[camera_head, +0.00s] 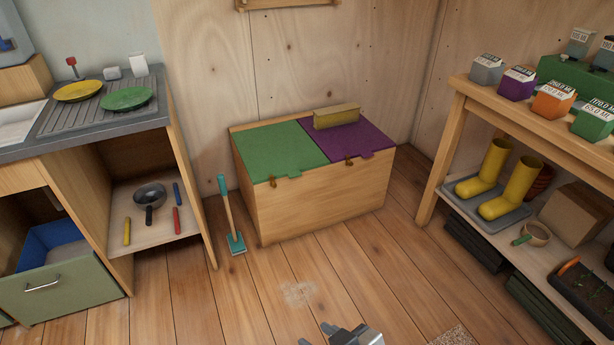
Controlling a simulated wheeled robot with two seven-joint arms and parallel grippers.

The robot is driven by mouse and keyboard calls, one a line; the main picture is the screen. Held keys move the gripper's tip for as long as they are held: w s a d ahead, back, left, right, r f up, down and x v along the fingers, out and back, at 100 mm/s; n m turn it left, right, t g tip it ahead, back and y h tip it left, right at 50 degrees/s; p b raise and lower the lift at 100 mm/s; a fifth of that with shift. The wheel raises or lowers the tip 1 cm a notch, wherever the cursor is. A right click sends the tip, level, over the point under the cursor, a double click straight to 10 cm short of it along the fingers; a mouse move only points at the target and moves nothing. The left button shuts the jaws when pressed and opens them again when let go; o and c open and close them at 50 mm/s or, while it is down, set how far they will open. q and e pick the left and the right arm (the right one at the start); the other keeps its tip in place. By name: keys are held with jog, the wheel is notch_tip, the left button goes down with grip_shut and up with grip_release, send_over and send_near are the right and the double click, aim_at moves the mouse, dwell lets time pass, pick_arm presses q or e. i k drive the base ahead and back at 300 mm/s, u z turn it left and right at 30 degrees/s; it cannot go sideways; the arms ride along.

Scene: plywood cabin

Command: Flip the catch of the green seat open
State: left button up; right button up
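The green seat (281,150) is the left lid of a wooden bench box, and it lies shut. Its small brown catch (272,182) sits at the lid's front edge. The catch is too small to tell its exact position. The purple seat (357,142) is the right lid, also flat, with a similar catch (349,161) at its front edge. My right gripper (316,335) shows at the bottom edge, partly cut off, well in front of the box. Its two fingertips are apart with nothing seen between them. My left gripper is out of view.
A counter with plates (128,98) stands left; a shelf table (475,95) with boots stands right. The floor before the box is clear.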

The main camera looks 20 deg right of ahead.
aim_at(272, 184)
jog(key=u, duration=0.5)
jog(key=k, duration=0.6)
jog(key=u, duration=0.4)
jog(key=i, duration=1.55)
jog(key=z, duration=1.55)
jog(key=i, duration=1.25)
